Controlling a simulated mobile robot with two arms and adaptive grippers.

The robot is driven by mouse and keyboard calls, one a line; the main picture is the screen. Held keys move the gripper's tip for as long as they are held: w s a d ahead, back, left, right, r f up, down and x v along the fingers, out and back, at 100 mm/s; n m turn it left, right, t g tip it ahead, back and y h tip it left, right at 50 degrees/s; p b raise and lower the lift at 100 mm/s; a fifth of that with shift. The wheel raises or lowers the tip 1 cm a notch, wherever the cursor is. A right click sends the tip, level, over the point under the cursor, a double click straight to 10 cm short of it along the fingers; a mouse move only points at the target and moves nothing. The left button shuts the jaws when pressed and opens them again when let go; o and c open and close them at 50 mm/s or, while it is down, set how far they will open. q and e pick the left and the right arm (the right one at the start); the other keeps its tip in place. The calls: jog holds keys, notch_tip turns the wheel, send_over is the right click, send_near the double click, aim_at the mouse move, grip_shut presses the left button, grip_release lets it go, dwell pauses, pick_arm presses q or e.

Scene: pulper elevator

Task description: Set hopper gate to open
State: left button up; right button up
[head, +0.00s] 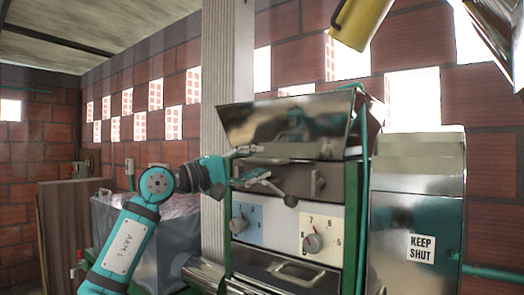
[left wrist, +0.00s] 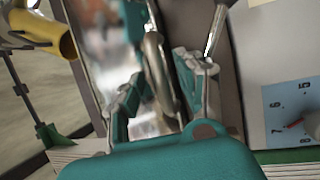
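The pulper machine has a shiny metal hopper (head: 285,122) on top and a brown panel below it. My left gripper (head: 256,166) is at the left part of this panel, just under the hopper, with its fingers spread apart. No label for the hopper gate is readable. My right gripper is not in view.
Two dials, one on a blue plate (head: 246,222) and one on a cream plate (head: 320,240), sit below the panel. A drawer handle (head: 298,274) is beneath them. A metal cabinet (head: 417,190) marked "KEEP SHUT" stands right. A yellow cylinder (head: 361,20) hangs above.

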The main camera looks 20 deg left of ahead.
pick_arm(q)
jog(key=shift+x, duration=0.95)
grip_shut()
jog(key=s+a+b, duration=0.2)
jog(key=s+b, duration=0.1)
jog(key=s, duration=0.2)
jog(key=shift+s, duration=0.4)
